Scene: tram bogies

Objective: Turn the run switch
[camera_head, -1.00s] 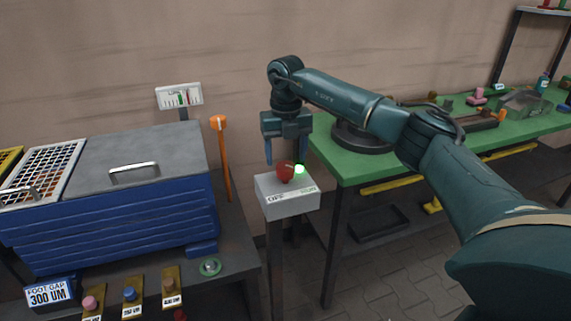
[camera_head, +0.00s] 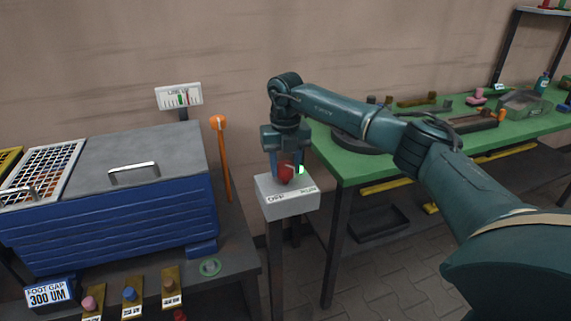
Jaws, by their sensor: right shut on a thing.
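The run switch is a red knob (camera_head: 286,173) on top of a grey box (camera_head: 288,204) on a post. The box front carries the words OFF at the left and RUN at the right. My right gripper (camera_head: 286,170) points straight down over the box. Its fingers stand on both sides of the red knob and are shut on it. My left gripper is not in view.
A blue cabinet (camera_head: 120,222) with a grey lid stands left of the post, with an orange lever (camera_head: 222,160) beside it. A green workbench (camera_head: 365,170) with parts stands at the right. Several small knobs on brass plates are at the lower left.

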